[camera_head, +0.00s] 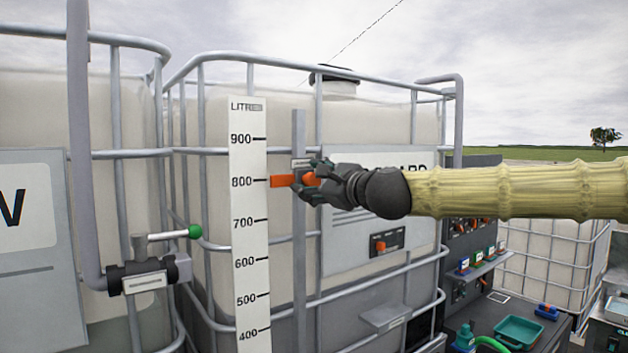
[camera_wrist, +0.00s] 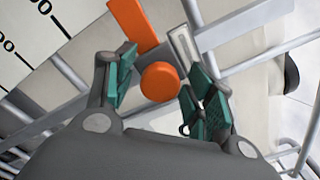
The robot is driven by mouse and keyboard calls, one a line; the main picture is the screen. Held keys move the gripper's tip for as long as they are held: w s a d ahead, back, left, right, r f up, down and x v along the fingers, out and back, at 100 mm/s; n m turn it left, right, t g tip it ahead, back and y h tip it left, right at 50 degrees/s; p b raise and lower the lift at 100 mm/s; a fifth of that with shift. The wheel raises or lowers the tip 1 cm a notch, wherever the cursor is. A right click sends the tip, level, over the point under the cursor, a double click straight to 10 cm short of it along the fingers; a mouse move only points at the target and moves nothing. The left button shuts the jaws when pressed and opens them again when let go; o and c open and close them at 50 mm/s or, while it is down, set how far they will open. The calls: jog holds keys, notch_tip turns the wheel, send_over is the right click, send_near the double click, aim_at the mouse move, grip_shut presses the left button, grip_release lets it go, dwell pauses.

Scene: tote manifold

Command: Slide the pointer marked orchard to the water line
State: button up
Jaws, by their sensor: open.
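The orange pointer (camera_head: 281,181) sits on a grey vertical rail (camera_head: 299,130) with its tip at about 800 on the white litre scale (camera_head: 248,222). In the wrist view, the pointer's orange arm (camera_wrist: 131,22) and round orange knob (camera_wrist: 159,82) show clearly. A small label plate (camera_wrist: 183,45) beside them is unreadable. My gripper (camera_head: 312,183) is open around the knob; in the wrist view its teal finger pads (camera_wrist: 160,88) stand on either side, apparently with gaps.
Metal cage bars surround the tank. A valve with a green-tipped lever (camera_head: 194,232) stands left of the scale. A small panel with an orange switch (camera_head: 380,246) is below my arm. A green tray (camera_head: 518,331) lies lower right. The rail below the pointer looks clear.

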grip_shut()
jog(key=shift+f, duration=0.15)
notch_tip(320, 180, down, 35)
jog(key=b, duration=3)
jog(key=shift+b, duration=0.3)
grip_release()
